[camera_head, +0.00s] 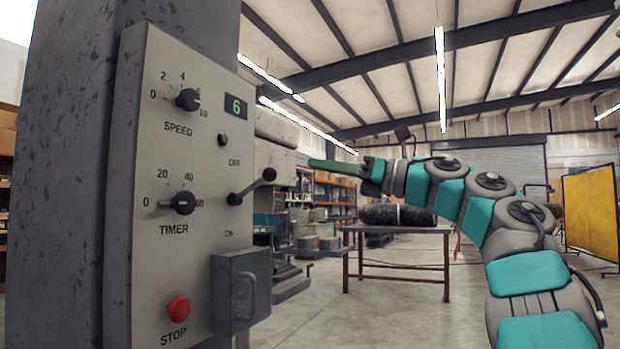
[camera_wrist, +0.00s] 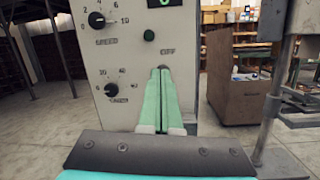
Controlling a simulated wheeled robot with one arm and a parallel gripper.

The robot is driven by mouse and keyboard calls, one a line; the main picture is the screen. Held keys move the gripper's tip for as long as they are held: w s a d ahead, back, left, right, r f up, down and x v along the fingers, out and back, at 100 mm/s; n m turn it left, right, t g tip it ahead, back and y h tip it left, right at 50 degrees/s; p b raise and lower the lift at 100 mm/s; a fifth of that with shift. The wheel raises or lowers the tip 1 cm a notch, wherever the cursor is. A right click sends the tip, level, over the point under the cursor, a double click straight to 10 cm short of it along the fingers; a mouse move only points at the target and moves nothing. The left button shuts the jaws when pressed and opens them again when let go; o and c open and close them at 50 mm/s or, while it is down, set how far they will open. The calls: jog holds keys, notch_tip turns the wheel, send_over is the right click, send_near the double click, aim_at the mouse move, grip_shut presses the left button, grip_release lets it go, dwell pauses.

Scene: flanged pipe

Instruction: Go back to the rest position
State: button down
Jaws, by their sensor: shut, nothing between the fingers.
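My gripper (camera_head: 318,164) is shut and empty, its green fingers pointing left toward the machine's control panel (camera_head: 150,250). In the wrist view its two fingers (camera_wrist: 160,75) lie side by side in front of the panel (camera_wrist: 125,70). The panel has a speed knob (camera_head: 188,99), a timer knob (camera_head: 183,202), a lever (camera_head: 252,186) between the OFF and ON marks, a red stop button (camera_head: 178,307) and a display (camera_head: 236,106) reading 6. The fingers hide the lever in the wrist view. In the head view the fingertips appear right of the lever; I cannot tell the exact gap.
A grey box with a handle (camera_head: 240,290) sticks out at the panel's lower right. A table (camera_head: 400,229) with a dark bundle (camera_head: 397,215) stands behind my arm. A yellow screen (camera_head: 592,212) is at the far right. Open concrete floor (camera_head: 400,310) lies between.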

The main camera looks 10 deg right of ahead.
jog(key=shift+s+a+f, duration=0.1)
jog(key=shift+f, duration=0.15)
jog(key=shift+a, duration=0.1)
